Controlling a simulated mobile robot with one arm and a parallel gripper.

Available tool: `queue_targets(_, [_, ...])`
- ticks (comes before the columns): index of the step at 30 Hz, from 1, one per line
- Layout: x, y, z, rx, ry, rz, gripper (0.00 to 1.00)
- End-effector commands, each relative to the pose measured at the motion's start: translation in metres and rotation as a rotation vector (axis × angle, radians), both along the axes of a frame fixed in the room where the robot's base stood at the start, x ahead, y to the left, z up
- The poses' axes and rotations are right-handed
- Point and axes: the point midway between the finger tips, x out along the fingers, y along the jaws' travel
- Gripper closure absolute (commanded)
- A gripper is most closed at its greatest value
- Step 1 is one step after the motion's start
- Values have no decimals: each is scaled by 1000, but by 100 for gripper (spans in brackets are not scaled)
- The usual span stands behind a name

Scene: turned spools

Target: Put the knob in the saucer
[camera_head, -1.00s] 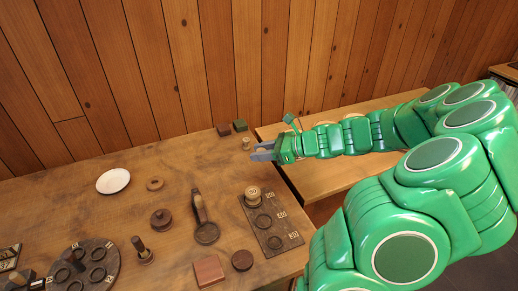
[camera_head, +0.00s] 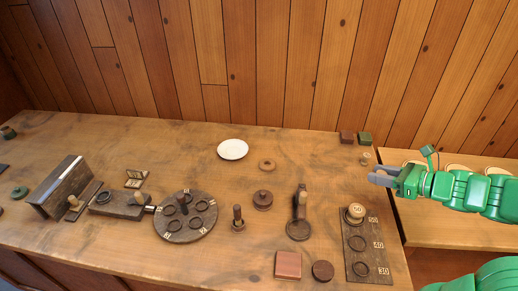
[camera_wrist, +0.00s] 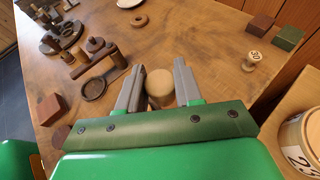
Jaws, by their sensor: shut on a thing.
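A round, light tan wooden piece, which looks like the knob (camera_wrist: 159,83), sits between the fingers of my gripper (camera_wrist: 158,88) in the wrist view. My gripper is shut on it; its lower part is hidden. In the head view my gripper (camera_head: 378,176) is over the table's right edge, and the held piece is hard to make out there. The saucer (camera_head: 233,149) is a white round dish near the back middle of the table, well left of my gripper. Its edge also shows at the top of the wrist view (camera_wrist: 128,3).
A small pale spool (camera_head: 365,159) stands just behind my gripper, near a brown block (camera_head: 346,137) and a green block (camera_head: 365,138). A wooden ring (camera_head: 267,164) lies right of the saucer. A ringed board (camera_head: 357,255) and a dark ladle-like piece (camera_head: 299,229) lie nearer.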

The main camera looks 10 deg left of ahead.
Motion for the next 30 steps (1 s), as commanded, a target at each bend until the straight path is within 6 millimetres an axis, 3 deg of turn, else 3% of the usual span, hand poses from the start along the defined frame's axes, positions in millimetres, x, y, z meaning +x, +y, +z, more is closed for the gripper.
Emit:
queue_targets(14, [47,67,6,-1,0,47,94])
queue_targets(30, [89,172,13,1,0,110,94])
